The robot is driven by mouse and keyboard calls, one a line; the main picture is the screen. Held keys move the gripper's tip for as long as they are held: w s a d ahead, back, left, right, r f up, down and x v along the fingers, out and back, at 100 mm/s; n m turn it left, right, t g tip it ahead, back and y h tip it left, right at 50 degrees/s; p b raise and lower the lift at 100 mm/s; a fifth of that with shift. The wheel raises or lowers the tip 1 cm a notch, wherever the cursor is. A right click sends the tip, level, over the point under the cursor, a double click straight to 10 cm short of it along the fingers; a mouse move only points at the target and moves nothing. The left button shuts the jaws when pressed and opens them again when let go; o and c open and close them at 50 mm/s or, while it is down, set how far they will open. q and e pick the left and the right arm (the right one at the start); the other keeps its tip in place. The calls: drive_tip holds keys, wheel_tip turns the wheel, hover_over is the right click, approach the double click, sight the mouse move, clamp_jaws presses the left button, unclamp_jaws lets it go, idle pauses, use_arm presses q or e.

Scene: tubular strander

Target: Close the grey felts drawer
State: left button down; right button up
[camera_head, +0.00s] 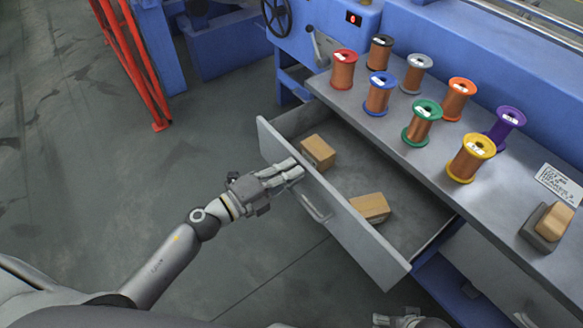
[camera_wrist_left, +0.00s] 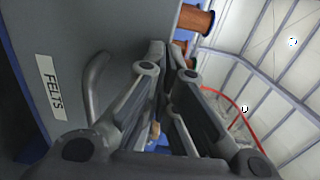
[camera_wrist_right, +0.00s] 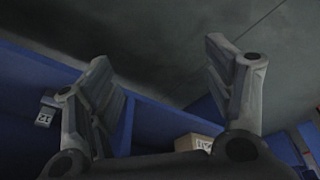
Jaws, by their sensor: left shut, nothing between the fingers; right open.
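The grey felts drawer (camera_head: 335,205) is pulled out from under the bench, with two tan blocks (camera_head: 318,152) (camera_head: 369,207) inside. Its front, with a FELTS label (camera_wrist_left: 50,88), fills the left of the left wrist view. A bar handle (camera_head: 316,208) is on the front and also shows in the left wrist view (camera_wrist_left: 93,88). My left gripper (camera_head: 298,173) is shut and empty, at the outer face of the front beside the handle. I cannot tell whether it touches. My right gripper (camera_wrist_right: 158,55) is open and empty, low at the bottom edge of the head view.
Several coloured wire spools (camera_head: 421,122) stand on the grey bench top (camera_head: 385,130) above the drawer. A tan block on a dark base (camera_head: 545,230) and a paper note (camera_head: 562,184) are at its right. A red frame (camera_head: 135,60) stands upper left. The floor left of the drawer is clear.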

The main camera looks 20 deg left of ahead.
use_arm(q)
drive_tip(key=shift+w+d, duration=0.2)
drive_tip(key=shift+d, duration=0.05)
use_arm(e)
drive_tip(key=shift+f, duration=0.1)
use_arm(q)
drive_tip(key=shift+w, duration=0.1)
use_arm(e)
drive_tip(key=shift+w, duration=0.25)
use_arm(q)
drive_tip(key=shift+w+d+r, duration=0.1)
drive_tip(key=shift+w+d, duration=0.1)
drive_tip(key=shift+w, duration=0.05)
drive_tip(key=p+x, duration=0.1)
drive_tip(key=x, duration=1.2)
drive_tip(key=shift+w+d+p, duration=0.15)
drive_tip(key=shift+p, duration=0.15)
use_arm(e)
drive_tip(key=f, duration=0.1)
drive_tip(key=s+f, duration=0.1)
drive_tip(key=f, duration=0.3)
drive_tip(key=shift+s+f, duration=0.1)
drive_tip(key=shift+s, duration=0.15)
